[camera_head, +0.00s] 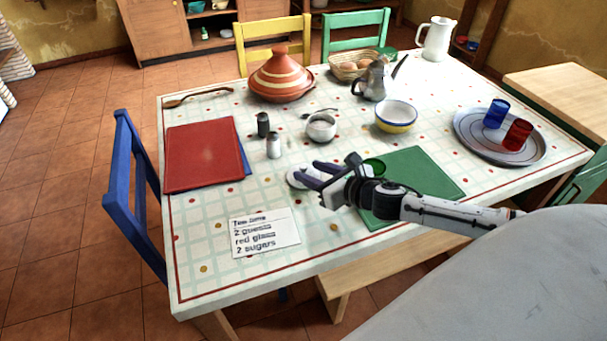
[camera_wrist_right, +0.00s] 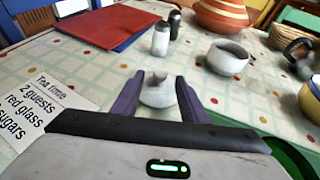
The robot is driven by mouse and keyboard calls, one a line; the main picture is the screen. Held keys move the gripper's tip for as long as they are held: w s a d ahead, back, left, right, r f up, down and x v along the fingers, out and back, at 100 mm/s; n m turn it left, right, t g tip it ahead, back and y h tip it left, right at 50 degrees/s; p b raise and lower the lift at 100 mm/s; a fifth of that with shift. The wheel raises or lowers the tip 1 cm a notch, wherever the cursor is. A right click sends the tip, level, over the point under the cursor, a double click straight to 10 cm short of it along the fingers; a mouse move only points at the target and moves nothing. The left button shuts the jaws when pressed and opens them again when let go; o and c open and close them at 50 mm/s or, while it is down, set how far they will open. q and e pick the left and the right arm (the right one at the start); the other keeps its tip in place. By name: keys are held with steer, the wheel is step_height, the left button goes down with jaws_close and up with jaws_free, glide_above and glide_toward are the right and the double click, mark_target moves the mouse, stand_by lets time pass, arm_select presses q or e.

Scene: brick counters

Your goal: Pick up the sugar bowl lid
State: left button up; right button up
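The sugar bowl lid (camera_head: 296,181), a small white disc, lies on the table, partly hidden by my right gripper (camera_head: 318,174). In the right wrist view the lid (camera_wrist_right: 157,98) shows between the two purple fingers of my right gripper (camera_wrist_right: 160,85). The fingers are spread apart, and I see no clear grip on the lid. The white sugar bowl (camera_head: 320,130) stands open farther back; it also shows in the right wrist view (camera_wrist_right: 226,60). My left gripper is not in view.
A salt shaker (camera_head: 273,147) and dark pepper shaker (camera_head: 263,124) stand left of the bowl. A note (camera_head: 265,233) lies in front. Red placemat (camera_head: 203,155) at left.

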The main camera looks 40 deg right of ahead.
mark_target(306, 170)
steer(key=shift+x, duration=1.9)
jaws_close()
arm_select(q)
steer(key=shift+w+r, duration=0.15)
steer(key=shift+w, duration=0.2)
